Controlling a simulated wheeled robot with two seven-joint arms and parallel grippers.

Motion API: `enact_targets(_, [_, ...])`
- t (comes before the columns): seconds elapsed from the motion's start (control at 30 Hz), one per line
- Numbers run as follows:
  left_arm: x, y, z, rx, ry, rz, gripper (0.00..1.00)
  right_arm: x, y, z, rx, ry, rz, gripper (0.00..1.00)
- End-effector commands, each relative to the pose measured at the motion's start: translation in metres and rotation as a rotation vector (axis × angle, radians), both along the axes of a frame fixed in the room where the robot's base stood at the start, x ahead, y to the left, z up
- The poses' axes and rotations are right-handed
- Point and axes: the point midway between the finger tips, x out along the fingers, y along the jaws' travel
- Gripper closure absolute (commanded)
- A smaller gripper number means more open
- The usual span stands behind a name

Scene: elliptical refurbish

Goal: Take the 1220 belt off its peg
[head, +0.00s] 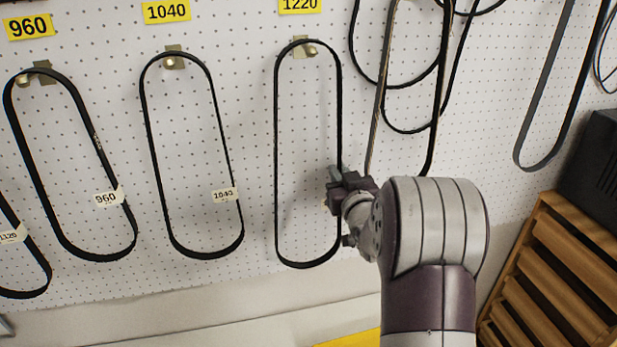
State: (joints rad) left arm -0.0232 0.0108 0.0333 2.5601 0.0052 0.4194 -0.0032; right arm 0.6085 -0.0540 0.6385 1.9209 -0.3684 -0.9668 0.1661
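The 1220 belt (277,160) is a long black loop hanging from a brass-coloured peg (305,50) under the yellow 1220 label (299,4), which is cut by the top edge. Its bottom curve hangs free against the pegboard. My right gripper (338,187) is at the belt's right strand, in the lower half of the loop. The gripper covers a short stretch of that strand. I cannot tell whether its fingers are closed on the belt or only around or beside it. My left gripper is out of view.
The 1040 belt (150,130) and 960 belt (75,90) hang to the left, each with a paper tag. Several looped belts (440,80) hang close on the right. A wooden slatted crate (545,275) and a dark box (595,165) stand at lower right.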

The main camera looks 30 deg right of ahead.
Motion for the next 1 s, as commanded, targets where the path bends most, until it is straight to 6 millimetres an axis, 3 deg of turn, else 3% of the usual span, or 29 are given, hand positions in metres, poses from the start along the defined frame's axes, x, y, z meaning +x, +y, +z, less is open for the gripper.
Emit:
enact_targets(0.37, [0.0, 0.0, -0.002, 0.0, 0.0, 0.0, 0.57, 0.0, 0.0, 0.003, -0.002, -0.003, 0.0, 1.0])
enact_targets(0.63, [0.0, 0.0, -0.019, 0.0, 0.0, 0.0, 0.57, 0.0, 0.0, 0.037, -0.005, -0.007, 0.0, 1.0])
enact_targets(0.87, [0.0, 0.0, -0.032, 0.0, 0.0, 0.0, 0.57, -0.052, 0.013, 0.071, -0.006, -0.006, -0.005, 1.0])
enact_targets(1.0, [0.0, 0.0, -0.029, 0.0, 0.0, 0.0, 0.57, -0.082, 0.02, 0.093, -0.004, -0.003, -0.004, 1.0])
